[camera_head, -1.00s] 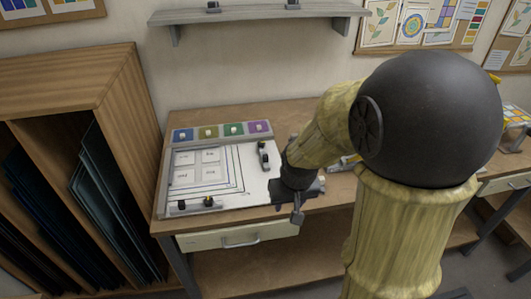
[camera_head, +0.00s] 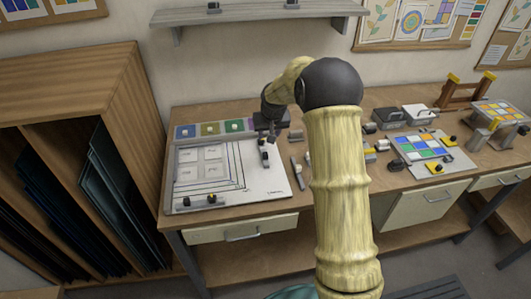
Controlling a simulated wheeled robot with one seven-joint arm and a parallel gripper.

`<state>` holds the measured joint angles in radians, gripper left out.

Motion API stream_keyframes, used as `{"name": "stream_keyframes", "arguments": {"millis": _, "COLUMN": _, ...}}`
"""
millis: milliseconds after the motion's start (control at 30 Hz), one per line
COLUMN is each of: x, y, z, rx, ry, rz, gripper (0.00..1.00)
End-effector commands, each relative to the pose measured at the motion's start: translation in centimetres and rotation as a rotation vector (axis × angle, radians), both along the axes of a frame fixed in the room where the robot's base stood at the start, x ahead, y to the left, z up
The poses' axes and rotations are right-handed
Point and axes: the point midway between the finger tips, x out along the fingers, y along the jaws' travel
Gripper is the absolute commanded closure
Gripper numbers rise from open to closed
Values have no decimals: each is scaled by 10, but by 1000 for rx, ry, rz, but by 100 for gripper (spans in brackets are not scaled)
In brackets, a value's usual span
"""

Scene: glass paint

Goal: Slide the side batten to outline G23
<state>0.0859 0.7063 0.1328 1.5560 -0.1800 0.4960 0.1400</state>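A white board (camera_head: 240,202) lies on the workbench with nested dark outlines on its left part and four small labelled cards inside them. The outline labels are too small to read, so I cannot pick out G23. The side batten (camera_head: 266,164), a short bar with a black knob, stands upright in the picture to the right of the outlines. My gripper (camera_head: 272,138) is at the batten's far end, pointing down. I cannot tell whether it touches the batten or how its fingers stand.
A bottom batten (camera_head: 198,202) with knobs lies along the board's near edge. A strip of coloured squares (camera_head: 210,129) borders the far edge. Tools (camera_head: 298,172) lie right of the board; a colourful glass panel (camera_head: 424,148) is farther right. A shelf (camera_head: 250,16) hangs above.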

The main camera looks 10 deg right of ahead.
Motion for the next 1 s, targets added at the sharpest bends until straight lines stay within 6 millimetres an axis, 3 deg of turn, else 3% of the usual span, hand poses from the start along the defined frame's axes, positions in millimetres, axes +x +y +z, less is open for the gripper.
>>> {"name": "stream_keyframes", "arguments": {"millis": 267, "x": 7, "y": 0, "z": -15, "rx": 0, "ry": 3, "rz": 1, "gripper": 58}}
{"name": "stream_keyframes", "arguments": {"millis": 1000, "x": 46, "y": 0, "z": -112, "rx": 0, "ry": 2, "rz": 0, "gripper": 58}}
